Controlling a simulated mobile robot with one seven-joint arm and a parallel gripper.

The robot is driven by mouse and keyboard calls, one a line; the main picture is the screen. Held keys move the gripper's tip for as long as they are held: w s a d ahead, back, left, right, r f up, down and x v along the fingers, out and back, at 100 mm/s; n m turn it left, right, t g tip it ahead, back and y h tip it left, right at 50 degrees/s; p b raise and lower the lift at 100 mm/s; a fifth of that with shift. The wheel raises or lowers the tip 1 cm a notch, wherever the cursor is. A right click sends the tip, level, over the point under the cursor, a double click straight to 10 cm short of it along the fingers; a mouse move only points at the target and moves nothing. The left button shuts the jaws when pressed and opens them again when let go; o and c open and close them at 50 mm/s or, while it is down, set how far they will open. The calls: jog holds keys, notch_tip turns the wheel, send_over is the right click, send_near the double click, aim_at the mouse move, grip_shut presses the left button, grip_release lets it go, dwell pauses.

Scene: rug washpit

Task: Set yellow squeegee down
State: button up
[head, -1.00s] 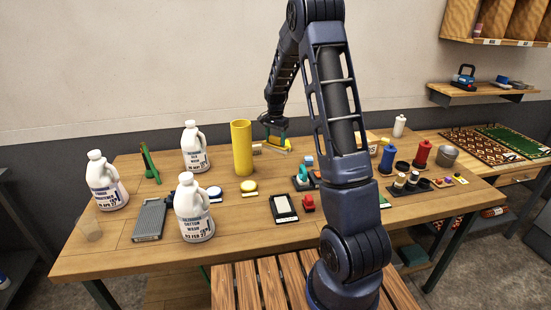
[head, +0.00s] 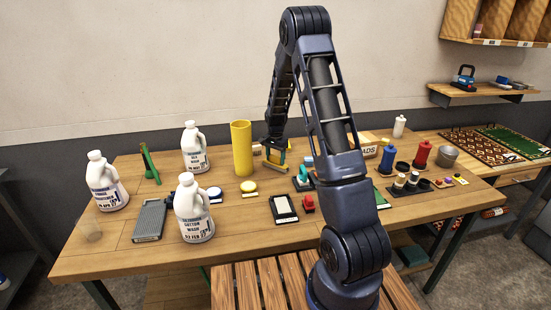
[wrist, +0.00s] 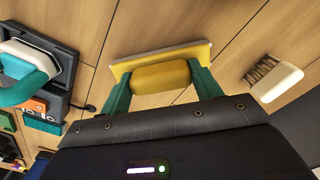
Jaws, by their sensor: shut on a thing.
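The yellow squeegee (wrist: 162,75) is between the two green fingers of my gripper (wrist: 160,88) in the wrist view. Its long edge lies flat against or just above the wooden table; I cannot tell which. In the head view my gripper (head: 275,152) is low over the back of the table (head: 120,240), right of the tall yellow cylinder (head: 242,148). There the squeegee shows only as a small yellow strip (head: 273,163) under the gripper. My gripper is shut on the squeegee.
White jugs (head: 195,210) stand on the table's left side. Bottles and small pots crowd the right side.

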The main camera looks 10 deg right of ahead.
jog(key=shift+f, duration=0.1)
jog(key=o, duration=1.1)
jog(key=shift+c, duration=0.2)
